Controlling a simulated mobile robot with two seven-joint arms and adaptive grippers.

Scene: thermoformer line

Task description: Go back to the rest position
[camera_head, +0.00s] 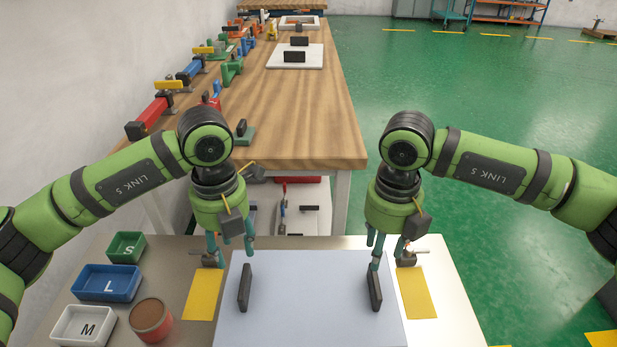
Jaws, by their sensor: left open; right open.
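My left gripper (230,252) hangs at the end of the left green arm, over the back left part of the near table. Its teal fingers are apart with nothing between them. My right gripper (377,254) hangs over the back right part of the same table, open and seemingly empty; its fingers partly overlap in this view. A pale grey panel (308,310) lies on the table, with a black upright handle (244,290) on its left side and another black handle (374,292) on its right. Both grippers are near the handles but do not appear to grip them.
Yellow patches (203,296) (416,294) flank the panel. At left stand a green S bin (125,247), a blue L bin (106,283), a white M bin (84,326) and a red cup (151,322). A wooden bench (300,120) with clamps is behind.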

